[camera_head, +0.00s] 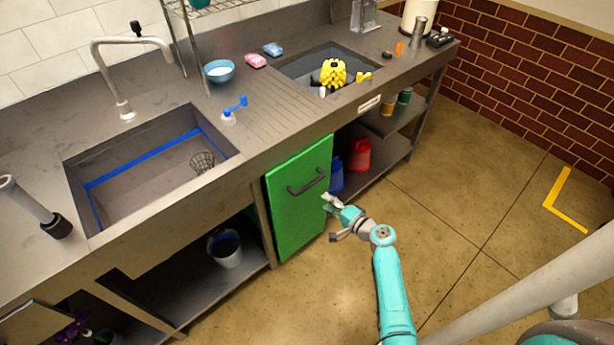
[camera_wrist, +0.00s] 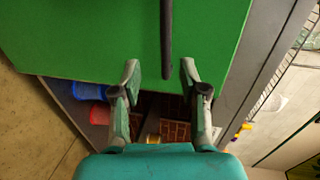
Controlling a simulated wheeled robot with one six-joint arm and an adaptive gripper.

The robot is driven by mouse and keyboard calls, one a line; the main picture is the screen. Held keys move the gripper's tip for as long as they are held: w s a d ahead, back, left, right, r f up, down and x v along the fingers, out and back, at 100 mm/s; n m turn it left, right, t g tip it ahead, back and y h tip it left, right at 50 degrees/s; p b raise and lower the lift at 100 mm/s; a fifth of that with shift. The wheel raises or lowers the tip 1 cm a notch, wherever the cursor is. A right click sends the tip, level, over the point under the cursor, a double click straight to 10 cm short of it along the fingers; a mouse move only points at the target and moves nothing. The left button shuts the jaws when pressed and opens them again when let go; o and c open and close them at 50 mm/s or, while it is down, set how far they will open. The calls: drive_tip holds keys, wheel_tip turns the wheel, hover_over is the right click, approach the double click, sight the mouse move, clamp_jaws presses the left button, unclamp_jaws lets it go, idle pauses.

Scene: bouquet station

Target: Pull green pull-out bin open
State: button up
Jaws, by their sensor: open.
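The green pull-out bin (camera_head: 290,225) has a flat green front under the counter between the two sinks. Its front looks about in line with the counter's face. A dark bar handle (camera_head: 306,183) crosses its upper part. My gripper (camera_head: 328,203) is just in front of the bin's right edge, to the right of and below the handle. In the wrist view, the green front (camera_wrist: 70,40) fills the top. The handle's end (camera_wrist: 166,60) shows between the two open fingertips (camera_wrist: 160,72). No contact with the handle is visible, and the depth gap is unclear.
Red (camera_head: 358,154) and blue (camera_head: 336,177) containers stand on the lower shelf right of the bin. A white bucket (camera_head: 225,248) stands on the shelf to its left. The floor (camera_head: 440,200) in front is open, with a yellow corner mark (camera_head: 563,203).

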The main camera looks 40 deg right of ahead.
sight(310, 183)
drive_tip(key=x, duration=0.7)
drive_tip(key=d+r+x, duration=0.1)
drive_tip(key=x, duration=0.3)
drive_tip(key=shift+w+d+f, duration=0.1)
drive_tip(key=shift+w, duration=0.3)
clamp_jaws()
